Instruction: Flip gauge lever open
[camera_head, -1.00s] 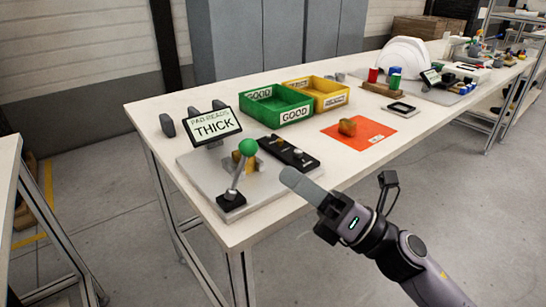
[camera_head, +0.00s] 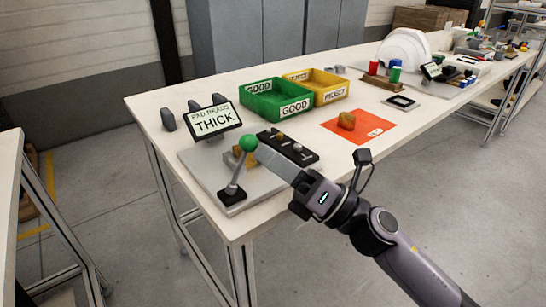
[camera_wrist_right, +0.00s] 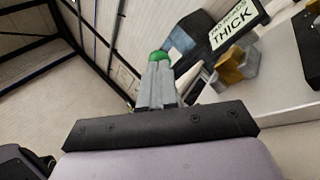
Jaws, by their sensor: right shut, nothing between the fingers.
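The gauge lever (camera_head: 235,174) stands on a black base at the front left of a grey plate (camera_head: 203,167). Its green ball knob (camera_head: 249,143) is at the top, and the lever leans up to the right. My right gripper (camera_head: 264,152) is shut and empty, its fingertips at or just beside the right of the knob; contact is not certain. In the right wrist view the green knob (camera_wrist_right: 159,56) shows just beyond the fingertips (camera_wrist_right: 158,75). A sign (camera_head: 214,120) reading "PAD READS THICK" stands behind the lever. My left gripper is not in view.
A tan block (camera_head: 235,157) sits behind the lever, and a black strip with knobs (camera_head: 287,146) lies to its right. Green GOOD (camera_head: 275,113) and yellow REJECT (camera_head: 330,95) bins stand behind. An orange mat (camera_head: 371,128) bears a tan piece (camera_head: 347,120). The table front between plate and mat is clear.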

